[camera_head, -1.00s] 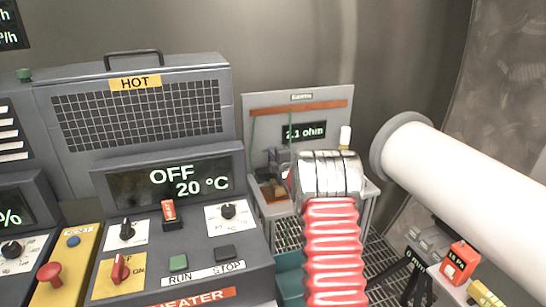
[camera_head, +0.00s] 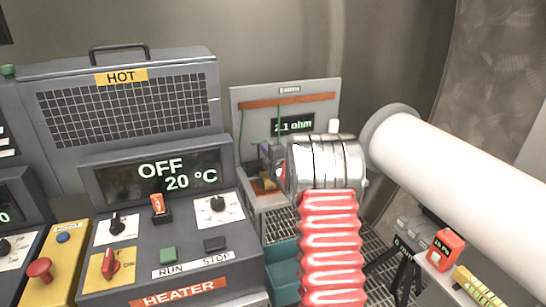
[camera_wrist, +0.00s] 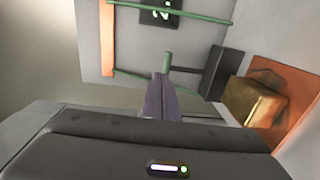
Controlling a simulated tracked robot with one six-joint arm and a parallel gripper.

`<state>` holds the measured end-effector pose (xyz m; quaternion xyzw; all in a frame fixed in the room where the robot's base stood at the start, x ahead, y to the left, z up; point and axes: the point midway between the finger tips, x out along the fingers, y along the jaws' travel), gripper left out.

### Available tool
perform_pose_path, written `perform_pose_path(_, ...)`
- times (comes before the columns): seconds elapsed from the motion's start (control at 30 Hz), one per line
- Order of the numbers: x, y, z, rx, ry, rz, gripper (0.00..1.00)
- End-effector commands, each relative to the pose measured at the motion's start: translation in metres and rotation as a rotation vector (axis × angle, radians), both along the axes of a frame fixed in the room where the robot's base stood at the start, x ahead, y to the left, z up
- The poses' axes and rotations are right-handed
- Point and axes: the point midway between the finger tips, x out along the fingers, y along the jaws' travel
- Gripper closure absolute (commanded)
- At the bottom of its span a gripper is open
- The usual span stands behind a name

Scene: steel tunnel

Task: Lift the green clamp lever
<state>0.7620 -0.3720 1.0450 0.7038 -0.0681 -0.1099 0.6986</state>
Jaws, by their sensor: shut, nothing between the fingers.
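The green clamp lever (camera_wrist: 167,62) shows in the wrist view as a short green bar, just beyond the tips of my gripper (camera_wrist: 163,76). The fingers are together with nothing held between them. The fingertips overlap the lever's near end, so I cannot tell whether they touch it. My silver and red arm covers part of that area there.
In the wrist view a brass block (camera_wrist: 255,97) and a dark post (camera_wrist: 222,72) stand right of the lever, with thin green wires (camera_wrist: 190,20) nearby. The heater console (camera_head: 165,205) is left in the head view; a white pipe (camera_head: 450,160) is right.

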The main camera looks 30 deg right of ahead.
Motion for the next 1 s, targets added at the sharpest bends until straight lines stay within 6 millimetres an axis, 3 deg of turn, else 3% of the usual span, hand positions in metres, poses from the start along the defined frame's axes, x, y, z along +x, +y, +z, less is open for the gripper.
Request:
perform_pose_path(0.5,-0.068,0.018,0.014,0.000,0.002,0.000,1.00)
perform_pose_path(1.0,-0.078,0.022,0.016,0.001,0.002,0.003,1.00)
